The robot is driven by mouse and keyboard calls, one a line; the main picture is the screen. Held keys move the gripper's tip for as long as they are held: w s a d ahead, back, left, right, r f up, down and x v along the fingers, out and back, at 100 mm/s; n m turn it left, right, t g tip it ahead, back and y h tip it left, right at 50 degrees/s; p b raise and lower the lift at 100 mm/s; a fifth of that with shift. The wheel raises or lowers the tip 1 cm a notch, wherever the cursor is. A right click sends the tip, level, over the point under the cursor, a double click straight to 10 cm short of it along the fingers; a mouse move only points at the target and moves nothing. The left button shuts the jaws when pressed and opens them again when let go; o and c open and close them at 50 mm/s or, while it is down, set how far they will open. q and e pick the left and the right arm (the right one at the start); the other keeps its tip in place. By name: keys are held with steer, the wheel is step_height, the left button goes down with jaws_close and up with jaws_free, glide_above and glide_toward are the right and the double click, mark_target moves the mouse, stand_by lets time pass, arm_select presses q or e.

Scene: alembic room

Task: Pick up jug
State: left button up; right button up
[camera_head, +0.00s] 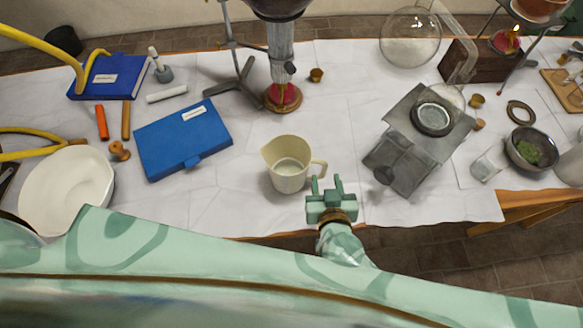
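A cream-coloured jug (284,178) stands upright on the white-covered table, near the front edge at the middle of the camera_head view. Its spout faces left and its handle faces right. My green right gripper (326,183) is just below and right of the handle in the picture. Its two fingers point away from me with an empty gap between them. I cannot tell whether a finger touches the handle. My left gripper is not in view.
A grey stand (408,160) is to the right. A burner (282,97) and metal stand are behind. The cloth around the jug is clear.

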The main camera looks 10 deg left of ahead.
mark_target(325, 169)
steer(key=b+x, duration=0.2)
steer(key=x, duration=0.2)
steer(key=shift+w, duration=0.35)
steer(key=shift+w+a+f, duration=0.1)
steer(key=shift+w+a, duration=0.05)
steer(key=shift+w, duration=0.3)
jaws_close()
